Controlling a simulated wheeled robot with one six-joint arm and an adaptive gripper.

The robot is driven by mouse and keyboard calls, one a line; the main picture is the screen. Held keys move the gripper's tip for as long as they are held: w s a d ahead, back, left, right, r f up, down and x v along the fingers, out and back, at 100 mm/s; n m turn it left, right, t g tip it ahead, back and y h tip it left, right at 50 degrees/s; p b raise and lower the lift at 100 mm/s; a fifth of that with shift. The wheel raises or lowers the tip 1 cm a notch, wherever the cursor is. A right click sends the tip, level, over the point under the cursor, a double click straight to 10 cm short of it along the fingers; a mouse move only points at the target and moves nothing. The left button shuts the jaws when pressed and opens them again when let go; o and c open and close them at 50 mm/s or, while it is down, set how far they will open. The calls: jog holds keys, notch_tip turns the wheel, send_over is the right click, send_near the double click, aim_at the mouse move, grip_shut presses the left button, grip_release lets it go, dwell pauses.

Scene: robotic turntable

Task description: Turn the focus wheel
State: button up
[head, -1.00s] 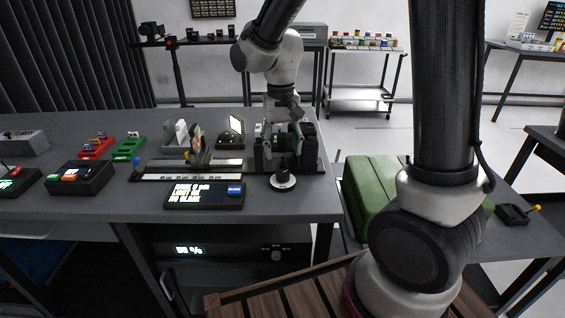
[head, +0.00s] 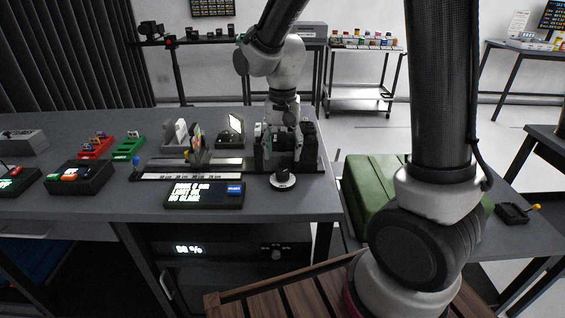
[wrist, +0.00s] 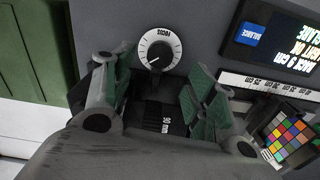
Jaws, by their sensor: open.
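The focus wheel is a black knob (head: 283,177) with a white ring, at the front of a black camera-like device (head: 309,140) on the table's right part. In the wrist view the knob (wrist: 158,50) shows a white pointer line, and its ring is lettered "FOCUS". My gripper (head: 284,152) points down at the device, behind the knob. In the wrist view my gripper (wrist: 160,95) is open, with green pads either side of a black part marked "90 mm". The knob lies beyond the fingertips, not between them. Whether the fingers touch the device cannot be told.
A black display box (head: 205,195) and a scale rail (head: 190,177) stand left of the knob. A colour checker (wrist: 290,138) is at lower right in the wrist view. A green case (head: 370,185) stands right of the table edge.

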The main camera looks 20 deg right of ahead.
aim_at(283, 172)
notch_tip(283, 172, down, 7)
jog(key=shift+r, duration=0.2)
jog(key=shift+c, duration=0.5)
jog(key=c, duration=1)
jog(key=shift+o, duration=0.2)
